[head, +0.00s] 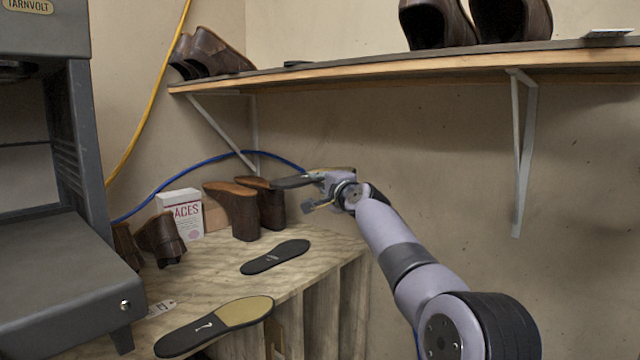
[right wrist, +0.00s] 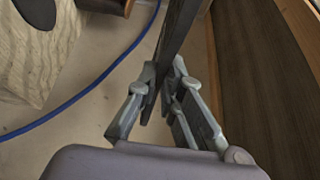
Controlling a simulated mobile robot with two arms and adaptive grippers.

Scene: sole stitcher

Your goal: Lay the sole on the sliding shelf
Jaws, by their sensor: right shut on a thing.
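My right gripper (head: 322,190) is shut on a dark sole (head: 294,182), held in the air beyond the bench's right side and below the wall shelf. In the right wrist view, the sole (right wrist: 180,32) stands edge-on between the fingers (right wrist: 164,78). The grey machine marked TARNVOLT (head: 45,38) stands at the left. Its flat grey shelf (head: 60,272) sticks out at the lower left, empty where I see it, well apart from the gripper. I cannot tell from these frames how far it is slid out. My left gripper is not in view.
The wooden bench (head: 222,285) bears a dark sole (head: 275,257), a two-tone sole (head: 215,325), brown shoes (head: 235,208) and a white box (head: 182,213). A wall shelf (head: 400,67) with shoes hangs above my right arm. A blue cable (head: 210,160) runs behind the bench.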

